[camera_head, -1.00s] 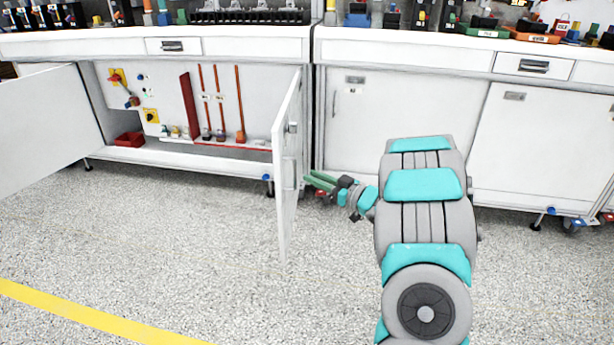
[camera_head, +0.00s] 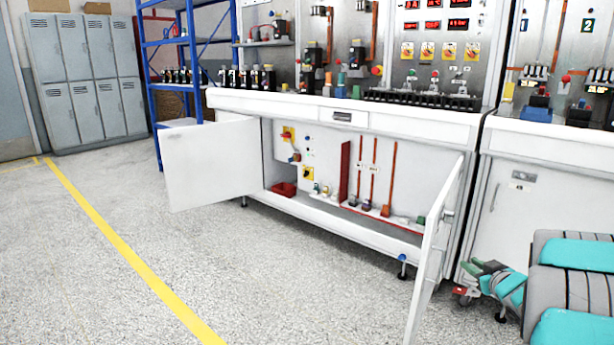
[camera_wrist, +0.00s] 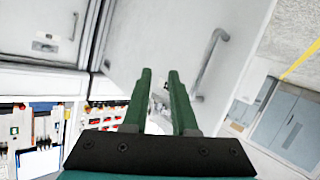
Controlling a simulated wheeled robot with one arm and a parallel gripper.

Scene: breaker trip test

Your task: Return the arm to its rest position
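My gripper (camera_head: 480,265) shows at the lower right of the head view, low in front of the right-hand white cabinet, just right of the open right door. In the wrist view my gripper (camera_wrist: 159,72) has its two green fingers apart, with a clear gap and nothing between them. The arm's grey and teal links fill the right edge of the head view; the rest of the arm is out of frame. In the wrist view a white door with a curved handle (camera_wrist: 212,55) lies beyond the fingers.
The cabinet's left door (camera_head: 210,165) and right door (camera_head: 437,255) both stand open. Inside are a red bin (camera_head: 284,189) and several orange-handled tools. Blue shelving (camera_head: 165,88) and grey lockers (camera_head: 85,85) stand at the back left. The speckled floor at left is clear, with a yellow line.

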